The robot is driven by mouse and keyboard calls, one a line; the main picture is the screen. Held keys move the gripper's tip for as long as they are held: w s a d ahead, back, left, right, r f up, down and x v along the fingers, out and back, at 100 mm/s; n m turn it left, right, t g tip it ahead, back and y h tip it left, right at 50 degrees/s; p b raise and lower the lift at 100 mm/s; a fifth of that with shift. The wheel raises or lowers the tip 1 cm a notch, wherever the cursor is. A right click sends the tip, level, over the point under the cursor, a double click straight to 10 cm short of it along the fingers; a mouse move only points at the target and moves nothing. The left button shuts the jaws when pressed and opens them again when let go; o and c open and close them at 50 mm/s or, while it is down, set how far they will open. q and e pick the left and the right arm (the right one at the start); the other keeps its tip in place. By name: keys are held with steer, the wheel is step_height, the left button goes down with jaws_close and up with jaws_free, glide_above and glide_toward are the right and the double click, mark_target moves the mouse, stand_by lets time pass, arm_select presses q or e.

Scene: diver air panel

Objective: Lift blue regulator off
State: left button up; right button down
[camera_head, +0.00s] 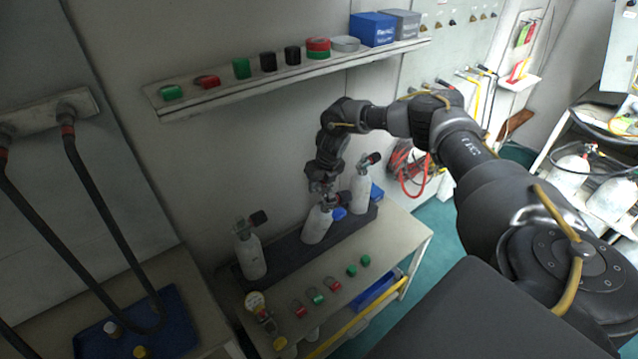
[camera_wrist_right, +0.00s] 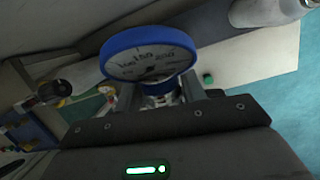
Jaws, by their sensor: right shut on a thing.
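The blue regulator (camera_head: 339,213) has a round blue-rimmed gauge, and its gauge face (camera_wrist_right: 150,60) fills the middle of the right wrist view. It is at the top of the middle white cylinder (camera_head: 317,226), which leans a little in the dark rack. My right gripper (camera_head: 322,188) reaches down from above and is shut on the regulator just behind the gauge. Whether the regulator is still seated on the cylinder valve cannot be told. My left gripper is not in view.
White cylinders stand to the left (camera_head: 251,256) and right (camera_head: 360,190) in the dark rack (camera_head: 285,250). Several red and green caps lie on the bench (camera_head: 400,240) in front. A shelf (camera_head: 290,85) with caps and boxes is above. A blue tray (camera_head: 170,325) is at lower left.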

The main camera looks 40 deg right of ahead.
steer(key=shift+s+d, duration=0.2)
steer(key=shift+d, duration=0.05)
steer(key=shift+w, duration=0.15)
stand_by(0.3)
steer(key=shift+r, duration=0.15)
steer(key=shift+r+p, duration=1.9)
steer(key=shift+r, duration=0.2)
